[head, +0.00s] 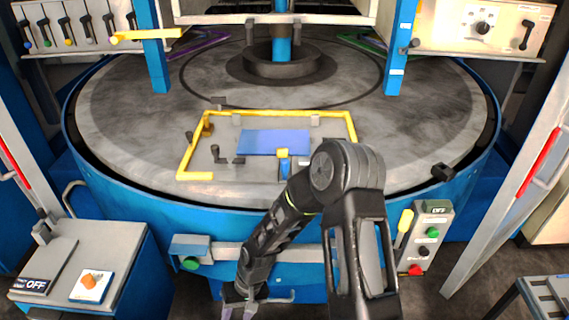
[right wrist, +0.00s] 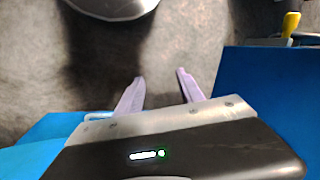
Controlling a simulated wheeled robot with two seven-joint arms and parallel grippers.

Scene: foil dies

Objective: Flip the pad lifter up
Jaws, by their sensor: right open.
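On the round grey turntable (head: 440,135), a yellow frame (head: 270,113) surrounds a blue pad (head: 272,142). A small blue-and-yellow upright piece (head: 284,165) stands at the pad's front edge, partly beside my arm. Small grey levers (head: 228,156) stand near the pad; I cannot tell which part is the pad lifter. My right arm bends down in front of the turntable. My right gripper (head: 239,311) is low at the bottom of the head view, well below the pad. In the right wrist view its two fingers (right wrist: 160,82) are apart with nothing between them. My left gripper is not in view.
A blue cabinet with an OFF panel (head: 36,285) stands at the left. A control box (head: 426,238) with coloured buttons is at the right of the turntable's front. A blue post (head: 150,45) and another post (head: 401,45) rise behind. Grey floor lies below my right gripper.

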